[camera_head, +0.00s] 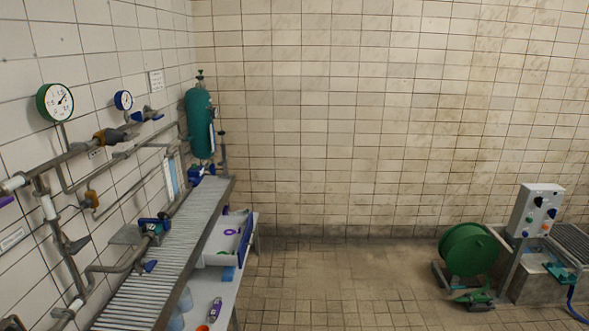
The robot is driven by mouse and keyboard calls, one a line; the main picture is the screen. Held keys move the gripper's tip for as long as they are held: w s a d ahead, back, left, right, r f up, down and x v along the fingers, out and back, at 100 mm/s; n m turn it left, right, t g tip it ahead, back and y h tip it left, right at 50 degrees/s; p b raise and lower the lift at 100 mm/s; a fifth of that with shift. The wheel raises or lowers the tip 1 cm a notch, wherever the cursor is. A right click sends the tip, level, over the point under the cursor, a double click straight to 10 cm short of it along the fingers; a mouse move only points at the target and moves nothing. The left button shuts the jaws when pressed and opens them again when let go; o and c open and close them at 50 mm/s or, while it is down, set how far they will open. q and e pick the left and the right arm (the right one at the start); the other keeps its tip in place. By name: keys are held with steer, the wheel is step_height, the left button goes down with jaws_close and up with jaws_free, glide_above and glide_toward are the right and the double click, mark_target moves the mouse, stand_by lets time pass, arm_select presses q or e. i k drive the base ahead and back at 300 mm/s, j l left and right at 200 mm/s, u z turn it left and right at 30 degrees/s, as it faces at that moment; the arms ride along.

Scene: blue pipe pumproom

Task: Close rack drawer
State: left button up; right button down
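The rack (170,265) stands along the left wall, with a grey slatted top and a white lower shelf. Its drawer (217,259) is pulled out to the right from under the slatted top. The drawer has pale sides and a blue front (245,241). A purple ring-shaped item (231,232) and other small items show in or behind the drawer; how they lie is too small to tell. Neither of my grippers is in view.
Small containers and a purple item (215,309) are on the lower shelf. Pipes, valves and gauges (55,102) line the left wall. A green tank (200,123) is in the corner. A green reel (469,249) and control box (537,210) are at right. The middle floor is clear.

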mark_target(217, 242)
steer(key=i+l, duration=0.1)
steer(key=i, duration=2.3)
steer(key=i+l+u, duration=0.1)
steer(key=i+u, duration=0.3)
steer(key=i+l+u, duration=0.35)
steer(key=i, duration=0.2)
steer(key=i+l+u, duration=0.4)
steer(key=j, duration=0.1)
